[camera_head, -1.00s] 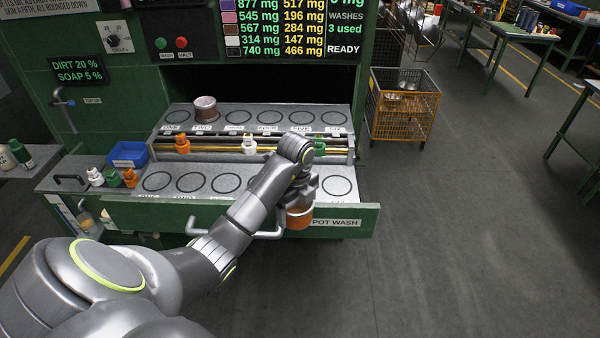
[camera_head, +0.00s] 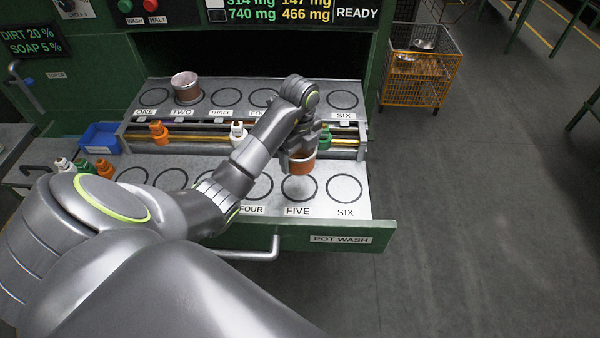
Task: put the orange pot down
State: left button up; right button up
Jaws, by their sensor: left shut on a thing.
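My left gripper (camera_head: 297,150) is shut on the orange pot (camera_head: 303,163). The pot is upright and appears held just above the front row of the pull-out drawer (camera_head: 345,240), over the far side of the ring marked FIVE (camera_head: 300,188). Whether it touches the surface is hard to tell. The rings marked FOUR and SIX (camera_head: 345,188) on either side look empty. My left arm covers part of the front row. My right gripper is not in view.
Small orange (camera_head: 158,133), white (camera_head: 238,133) and green (camera_head: 324,138) bottles stand along the rail between rows. A blue bin (camera_head: 100,138) is at left. A wire cart (camera_head: 418,70) stands right; the floor there is clear.

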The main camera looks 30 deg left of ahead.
pick_arm(q)
jog(key=f+b, duration=0.3)
jog(key=f, duration=0.1)
jog(key=shift+s+d, duration=0.2)
jog(key=shift+s, duration=0.1)
jog(key=f, duration=0.4)
jog(key=shift+w+a+f, duration=0.1)
jog(key=shift+w+f, duration=0.05)
jog(key=shift+w, duration=0.05)
jog(key=shift+f+p, duration=0.25)
jog(key=shift+p, duration=0.05)
jog(key=shift+f, duration=0.3)
jog(key=o, duration=1.1)
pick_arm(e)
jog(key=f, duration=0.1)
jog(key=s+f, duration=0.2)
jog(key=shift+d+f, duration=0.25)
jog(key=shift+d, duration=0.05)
pick_arm(q)
jog(key=shift+r, duration=0.25)
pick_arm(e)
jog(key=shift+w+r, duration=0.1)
